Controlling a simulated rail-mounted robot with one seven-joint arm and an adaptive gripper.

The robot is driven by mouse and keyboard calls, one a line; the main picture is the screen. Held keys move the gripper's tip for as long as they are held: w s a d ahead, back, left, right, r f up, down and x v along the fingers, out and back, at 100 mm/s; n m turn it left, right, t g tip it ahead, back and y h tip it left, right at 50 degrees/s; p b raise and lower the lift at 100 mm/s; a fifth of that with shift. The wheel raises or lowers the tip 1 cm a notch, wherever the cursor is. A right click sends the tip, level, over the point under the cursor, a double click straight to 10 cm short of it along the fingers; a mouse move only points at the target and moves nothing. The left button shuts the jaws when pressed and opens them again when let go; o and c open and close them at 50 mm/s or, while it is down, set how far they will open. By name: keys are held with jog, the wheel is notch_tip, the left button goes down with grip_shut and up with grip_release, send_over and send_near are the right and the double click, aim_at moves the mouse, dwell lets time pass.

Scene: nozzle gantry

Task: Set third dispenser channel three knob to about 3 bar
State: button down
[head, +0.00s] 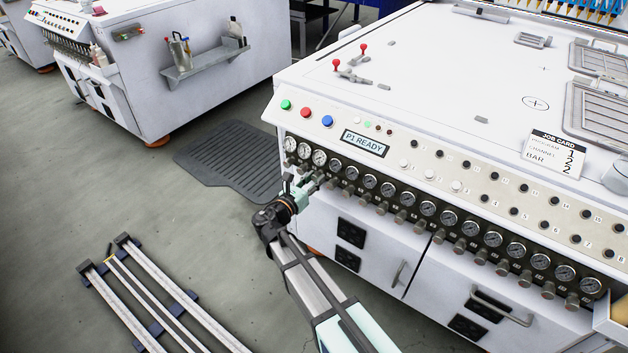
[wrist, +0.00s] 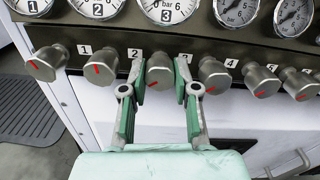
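A row of metal knobs with red marks runs under the gauges on the black strip. The third knob (wrist: 158,72) sits between the "2" and "3" labels, below the white gauge marked 3 (wrist: 167,10). Its red mark points down and left. My gripper (wrist: 160,76) has one green-padded finger on each side of this knob, with narrow gaps seeming to show; contact is unclear. In the head view my gripper (head: 312,182) is at the left end of the knob row. Gauge 3 (head: 320,157) also shows there, but its needle is too small to read.
Neighbouring knobs two (wrist: 100,68) and four (wrist: 213,75) stand close outside my fingers. A job card (head: 553,153) lies on the machine top. The "P1 READY" display (head: 365,144) sits above the gauges. The floor in front holds a rail frame (head: 150,300).

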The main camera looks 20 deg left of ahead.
jog(key=shift+m, duration=0.4)
jog(key=m+b, duration=0.3)
jog(key=m, duration=0.2)
jog(key=shift+f, duration=0.15)
jog(key=m+b, duration=0.4)
jog(key=m, duration=0.2)
jog(key=shift+m+b, duration=0.35)
jog(key=shift+m, duration=0.05)
jog(key=m+b, duration=0.3)
jog(key=shift+m, duration=0.3)
jog(key=m+b, duration=0.3)
jog(key=shift+m, duration=0.3)
jog(key=m+b, duration=0.3)
jog(key=b, duration=0.1)
jog(key=shift+m, duration=0.4)
jog(key=shift+r+m+b, duration=0.2)
jog(key=shift+m+b, duration=0.35)
jog(key=shift+m, duration=0.15)
